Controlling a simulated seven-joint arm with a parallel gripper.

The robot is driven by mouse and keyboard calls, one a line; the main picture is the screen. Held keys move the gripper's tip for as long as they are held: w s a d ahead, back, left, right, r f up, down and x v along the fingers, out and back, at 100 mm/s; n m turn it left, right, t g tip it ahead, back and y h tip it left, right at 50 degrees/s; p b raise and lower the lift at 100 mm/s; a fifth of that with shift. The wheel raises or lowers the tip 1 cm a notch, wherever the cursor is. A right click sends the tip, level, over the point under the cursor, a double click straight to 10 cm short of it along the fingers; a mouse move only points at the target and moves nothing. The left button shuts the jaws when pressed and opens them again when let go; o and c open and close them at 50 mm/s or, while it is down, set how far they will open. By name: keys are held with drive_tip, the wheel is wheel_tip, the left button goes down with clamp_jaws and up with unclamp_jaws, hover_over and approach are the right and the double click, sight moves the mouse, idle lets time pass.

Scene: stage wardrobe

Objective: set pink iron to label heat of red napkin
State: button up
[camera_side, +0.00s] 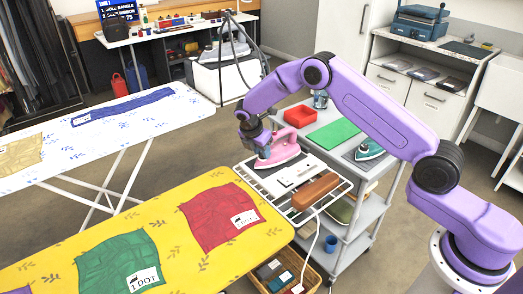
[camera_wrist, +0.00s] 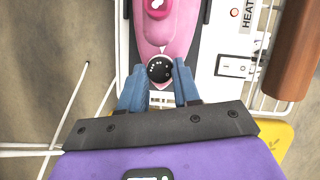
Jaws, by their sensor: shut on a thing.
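In the wrist view the blue fingers of my gripper (camera_wrist: 160,80) are shut on the black heat dial (camera_wrist: 160,69) of the pink iron (camera_wrist: 165,30). Small white dots show on the dial, and a white pointer mark is on the body above it; which setting lines up I cannot tell. The red napkin (camera_side: 210,213) lies on the yellow ironing board. Its white label (camera_side: 245,219) is too small to read.
A green napkin (camera_side: 110,262) marked "1 DOT" lies on the yellow board (camera_side: 180,260). A brown wooden block (camera_side: 316,191) and a switch panel (camera_wrist: 237,66) marked "HEAT" sit beside the iron.

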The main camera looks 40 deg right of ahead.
drive_tip(key=shift+w+m+g, duration=0.1)
drive_tip(key=shift+m+g, duration=0.2)
drive_tip(key=shift+m, duration=0.7)
drive_tip(key=o, duration=1.1)
drive_tip(key=v, duration=1.7)
drive_tip(key=shift+w+a+r, duration=0.1)
drive_tip(key=shift+a+r, duration=0.05)
drive_tip(key=shift+a, duration=0.15)
